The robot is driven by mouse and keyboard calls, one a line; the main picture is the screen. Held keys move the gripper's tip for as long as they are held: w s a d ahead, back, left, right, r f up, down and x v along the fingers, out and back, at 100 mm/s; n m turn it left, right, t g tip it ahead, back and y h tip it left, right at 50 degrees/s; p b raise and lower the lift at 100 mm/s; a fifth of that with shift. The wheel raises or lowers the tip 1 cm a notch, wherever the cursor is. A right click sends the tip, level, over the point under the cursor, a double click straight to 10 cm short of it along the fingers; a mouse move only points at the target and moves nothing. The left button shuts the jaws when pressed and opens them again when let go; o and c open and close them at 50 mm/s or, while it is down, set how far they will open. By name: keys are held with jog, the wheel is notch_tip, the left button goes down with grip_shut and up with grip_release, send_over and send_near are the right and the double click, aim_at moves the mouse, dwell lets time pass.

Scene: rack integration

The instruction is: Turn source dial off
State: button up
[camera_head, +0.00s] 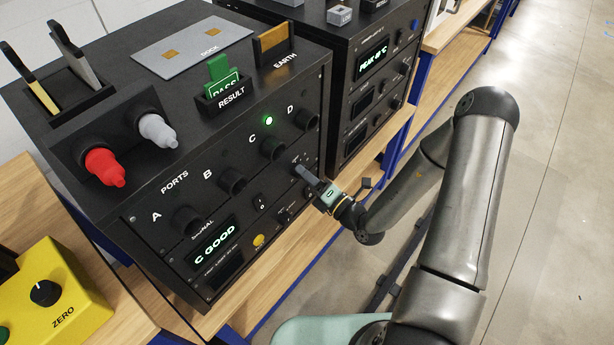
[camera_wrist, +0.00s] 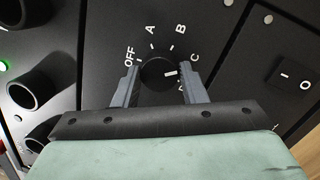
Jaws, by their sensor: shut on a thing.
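The source dial (camera_wrist: 157,74) is a round black knob on the black rack panel. OFF, A, B and C are printed around it in the wrist view, and a partly hidden D is at the lower right. Its white mark points right, on the C–D side, away from OFF at the left. My gripper (camera_wrist: 160,82) is shut on the dial, one finger on each side. The lower part of the dial is hidden by my gripper. In the head view my gripper (camera_head: 309,177) is at the panel's right side, and it hides the dial.
Black port sockets (camera_head: 231,181) line the panel, with a green light lit between C and D. A display (camera_head: 215,244) reads C GOOD. A rocker switch (camera_wrist: 298,76) is right of the dial. A second rack (camera_head: 372,90) stands behind; open floor lies at the right.

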jog(key=n+g+b, duration=0.1)
jog(key=n+b, duration=0.6)
jog(key=n, duration=0.3)
jog(key=n+g+b, duration=0.1)
jog(key=n+b, duration=0.5)
jog(key=n, duration=0.5)
jog(key=n+g+y+b, duration=0.1)
jog(key=n+g+b, duration=0.1)
jog(key=n+b, duration=0.5)
jog(key=shift+w+r+n+b, duration=0.1)
jog(key=shift+n+b, duration=0.25)
jog(key=shift+n, duration=1.35)
jog(key=shift+d+r, duration=0.1)
jog(key=o, duration=1)
